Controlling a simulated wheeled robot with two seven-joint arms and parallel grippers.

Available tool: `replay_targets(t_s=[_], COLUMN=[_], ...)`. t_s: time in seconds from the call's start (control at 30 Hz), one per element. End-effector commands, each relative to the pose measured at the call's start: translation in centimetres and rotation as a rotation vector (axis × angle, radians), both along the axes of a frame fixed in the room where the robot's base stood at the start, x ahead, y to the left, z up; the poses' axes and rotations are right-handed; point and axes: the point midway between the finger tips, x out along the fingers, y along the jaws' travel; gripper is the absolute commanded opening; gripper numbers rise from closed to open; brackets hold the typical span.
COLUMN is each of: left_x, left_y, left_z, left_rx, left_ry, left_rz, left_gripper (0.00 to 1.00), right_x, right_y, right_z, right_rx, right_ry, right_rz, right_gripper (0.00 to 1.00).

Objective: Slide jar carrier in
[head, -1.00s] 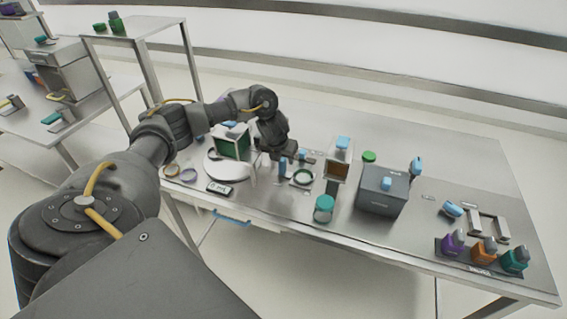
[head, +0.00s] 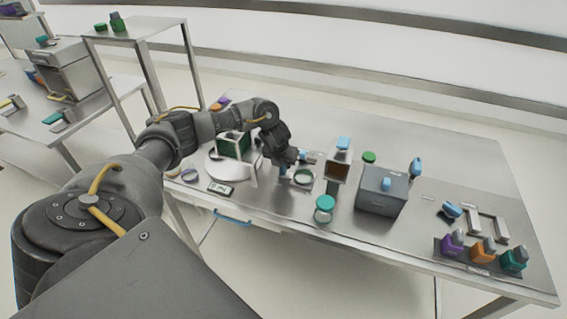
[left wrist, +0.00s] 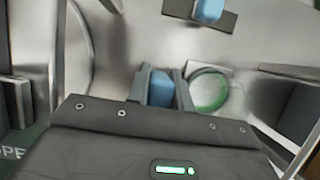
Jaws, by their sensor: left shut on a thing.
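The jar carrier (head: 303,178) is a small flat plate with a round ring, lying on the steel table near its middle; its ring also shows in the left wrist view (left wrist: 208,92). Its blue handle (left wrist: 160,88) stands between the fingers of my left gripper (left wrist: 162,86), which is shut on it. In the head view my left gripper (head: 285,166) reaches down at the carrier's left side and partly hides the handle. A grey upright housing (head: 338,172) with a dark front opening and a blue top stands just right of the carrier, apart from it. My right gripper is out of view.
A jar with a teal lid (head: 324,208) stands in front of the housing. A grey box (head: 382,190) with a blue knob stands to the right. A balance (head: 238,172) with a glass-like shield stands to the left. A green lid (head: 369,157) lies behind. Coloured bottles (head: 483,250) line the right front.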

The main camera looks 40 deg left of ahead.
Motion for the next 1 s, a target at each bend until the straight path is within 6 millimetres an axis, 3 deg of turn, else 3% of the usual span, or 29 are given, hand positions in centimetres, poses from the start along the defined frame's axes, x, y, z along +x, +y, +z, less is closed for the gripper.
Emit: replay_targets(t_s=[0.23, 0.5, 0.6, 0.93, 0.97, 1.0], left_x=[0.2, 2.0, 2.4, 2.6, 2.6, 2.6], left_y=[-0.5, -5.7, -6.8, -7.2, -7.2, -7.2], left_z=[0.1, 0.1, 0.1, 0.1, 0.1, 0.1], left_rx=[-0.001, -0.002, -0.001, 0.0, 0.0, 0.0], left_ry=[0.0, -0.001, -0.001, -0.002, -0.001, -0.002], left_rz=[-0.001, -0.002, 0.0, 0.001, 0.001, 0.001], left_gripper=[0.0, 0.0, 0.0, 0.0, 0.23, 0.28], right_x=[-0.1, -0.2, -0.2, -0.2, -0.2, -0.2], right_y=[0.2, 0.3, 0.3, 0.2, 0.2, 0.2], right_z=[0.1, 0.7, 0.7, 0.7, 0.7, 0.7], right_rx=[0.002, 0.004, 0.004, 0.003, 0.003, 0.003], right_ry=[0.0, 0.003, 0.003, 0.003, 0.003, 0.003], right_rz=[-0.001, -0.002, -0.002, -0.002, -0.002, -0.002], right_gripper=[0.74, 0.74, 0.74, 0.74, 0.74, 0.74])
